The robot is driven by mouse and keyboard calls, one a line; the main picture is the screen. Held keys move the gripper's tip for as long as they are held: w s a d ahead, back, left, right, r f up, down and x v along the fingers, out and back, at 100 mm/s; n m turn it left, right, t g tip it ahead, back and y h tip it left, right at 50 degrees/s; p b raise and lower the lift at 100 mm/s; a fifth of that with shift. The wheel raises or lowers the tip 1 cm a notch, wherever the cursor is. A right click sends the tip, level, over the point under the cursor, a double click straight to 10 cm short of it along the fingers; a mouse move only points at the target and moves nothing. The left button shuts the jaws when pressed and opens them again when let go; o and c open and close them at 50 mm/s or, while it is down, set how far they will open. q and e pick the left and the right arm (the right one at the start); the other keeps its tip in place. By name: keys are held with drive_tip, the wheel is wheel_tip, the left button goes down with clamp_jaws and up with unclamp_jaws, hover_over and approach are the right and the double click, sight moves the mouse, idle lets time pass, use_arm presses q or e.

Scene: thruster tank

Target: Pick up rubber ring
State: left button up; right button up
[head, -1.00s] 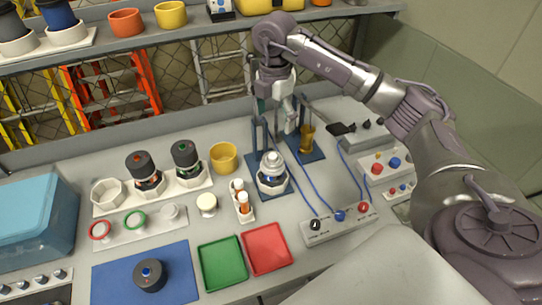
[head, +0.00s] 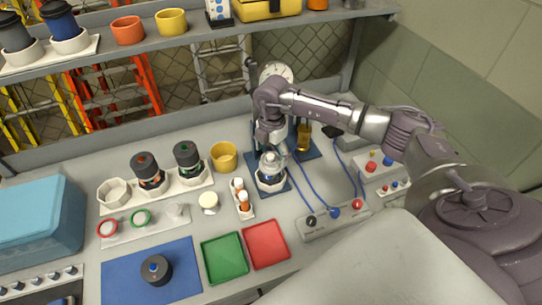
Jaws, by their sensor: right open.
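A red ring (head: 100,231) and a green ring (head: 133,220) sit on a pale holder strip (head: 157,228) at the left of the bench. A small whitish piece (head: 177,211) stands at the strip's right end. I cannot tell which of these is rubber. My right gripper (head: 271,146) is open, pointing down above a clear-topped white fixture (head: 270,171) on a blue base. It is well to the right of the rings. Whether its fingers touch the fixture cannot be told. My left gripper is not in view.
Cables run to a switch box (head: 334,221).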

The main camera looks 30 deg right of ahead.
drive_tip(key=shift+f, duration=0.25)
idle(0.4)
drive_tip(key=c, duration=0.8)
